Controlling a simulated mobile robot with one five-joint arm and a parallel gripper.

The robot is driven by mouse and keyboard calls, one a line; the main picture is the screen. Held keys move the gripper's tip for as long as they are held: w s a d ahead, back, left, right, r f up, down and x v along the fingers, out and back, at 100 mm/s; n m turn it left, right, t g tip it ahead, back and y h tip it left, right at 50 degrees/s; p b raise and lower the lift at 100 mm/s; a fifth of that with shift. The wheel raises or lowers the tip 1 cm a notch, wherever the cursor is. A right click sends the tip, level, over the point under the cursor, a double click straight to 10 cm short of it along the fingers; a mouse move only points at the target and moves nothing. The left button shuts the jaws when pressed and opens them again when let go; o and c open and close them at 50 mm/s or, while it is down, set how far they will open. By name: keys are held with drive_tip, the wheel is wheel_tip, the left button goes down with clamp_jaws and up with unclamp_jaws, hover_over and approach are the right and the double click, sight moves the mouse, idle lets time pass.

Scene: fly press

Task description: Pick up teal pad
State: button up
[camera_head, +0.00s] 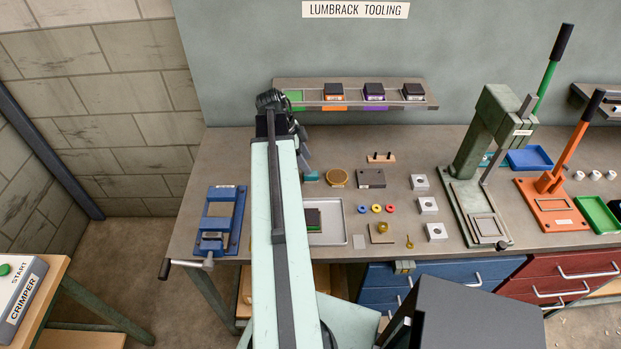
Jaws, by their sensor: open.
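A small teal piece (312,176), which looks like the teal pad, lies on the workbench just right of my arm. My arm covers its left side, so its full shape is hidden. My gripper (306,163) points down just above and behind it, at the far end of my arm. The gripper is small and partly hidden behind the arm; its jaws are open, and I see nothing held. Whether it touches the teal piece I cannot tell.
A metal tray (338,236) lies nearer. A blue vise (220,222) stands left of my arm. A shelf (432,102) with coloured holders hangs behind.

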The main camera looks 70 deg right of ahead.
sight(311, 177)
drive_tip(key=b+x, duration=0.1)
drive_tip(key=x, duration=0.1)
drive_tip(key=b+x, duration=0.4)
drive_tip(key=shift+a+f, duration=0.25)
drive_tip(key=shift+f, duration=0.2)
drive_tip(key=shift+r, duration=0.2)
clamp_jaws()
